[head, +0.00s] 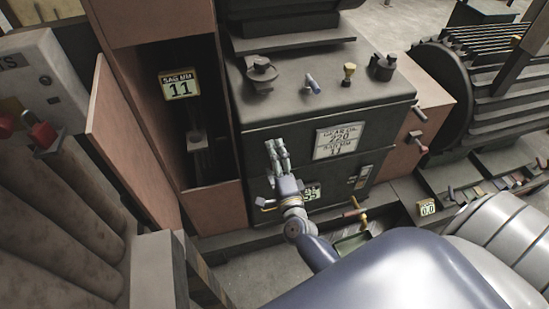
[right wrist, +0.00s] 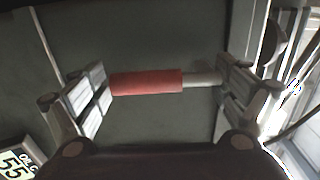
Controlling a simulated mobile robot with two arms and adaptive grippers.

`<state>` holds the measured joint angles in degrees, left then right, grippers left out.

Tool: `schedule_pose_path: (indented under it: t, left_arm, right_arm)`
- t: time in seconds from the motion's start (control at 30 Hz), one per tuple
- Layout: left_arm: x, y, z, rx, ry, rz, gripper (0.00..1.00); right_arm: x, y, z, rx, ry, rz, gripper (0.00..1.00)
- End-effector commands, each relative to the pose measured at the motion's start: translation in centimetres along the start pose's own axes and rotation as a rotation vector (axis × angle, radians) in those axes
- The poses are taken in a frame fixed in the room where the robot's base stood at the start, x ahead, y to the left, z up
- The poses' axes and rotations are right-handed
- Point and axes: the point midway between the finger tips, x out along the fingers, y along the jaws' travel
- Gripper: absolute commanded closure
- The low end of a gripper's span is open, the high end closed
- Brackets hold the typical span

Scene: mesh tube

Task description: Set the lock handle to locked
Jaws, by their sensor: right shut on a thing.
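My right gripper (head: 277,149) is in front of the dark gearbox face (head: 240,150) in the head view. In the right wrist view its two fingers (right wrist: 165,86) stand at either end of a handle with a red grip (right wrist: 146,83) and a grey shaft (right wrist: 202,79), and it is shut on it. The handle lies about level across the picture. In the head view my gripper hides the handle, and I cannot read a locked or unlocked mark. My left gripper is not in view.
The gearbox bears a "GEAR OIL 220" plate (head: 337,141). A red-tipped lever (head: 417,142) is to its right. A "SAG MM 11" display (head: 180,85) is in the open cabinet. A display reading 55 (right wrist: 13,164) is lower left in the wrist view. A brass valve (head: 355,212) is low down.

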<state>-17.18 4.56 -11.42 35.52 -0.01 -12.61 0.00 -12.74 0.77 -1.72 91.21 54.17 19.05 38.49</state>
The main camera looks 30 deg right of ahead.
Motion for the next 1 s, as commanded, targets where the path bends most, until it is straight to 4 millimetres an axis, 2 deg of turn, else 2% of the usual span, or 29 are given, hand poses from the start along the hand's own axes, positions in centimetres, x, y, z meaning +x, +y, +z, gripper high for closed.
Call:
schedule_pose_path:
  t: [0.03,0.07,0.1,0.57,0.77,1.0]
  left_arm:
    - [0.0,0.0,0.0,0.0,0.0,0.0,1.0]
    - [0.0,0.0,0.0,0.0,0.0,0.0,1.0]
    - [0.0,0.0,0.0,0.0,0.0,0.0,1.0]
    - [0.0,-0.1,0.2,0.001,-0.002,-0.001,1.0]
    - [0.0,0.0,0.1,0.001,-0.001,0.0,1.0]
    - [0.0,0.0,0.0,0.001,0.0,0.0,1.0]
  right_arm:
    - [0.1,-0.2,0.0,0.01,0.002,-0.004,0.51]
    - [0.1,-0.2,0.0,0.01,0.002,-0.004,0.06]
    - [0.1,-0.2,0.0,0.01,0.002,-0.004,0.0]
    - [-0.3,0.0,0.0,0.003,0.0,0.0,0.0]
    - [-2.9,0.1,0.0,0.003,0.0,0.003,0.0]
    - [-7.7,0.1,0.0,0.003,-0.001,0.003,0.0]
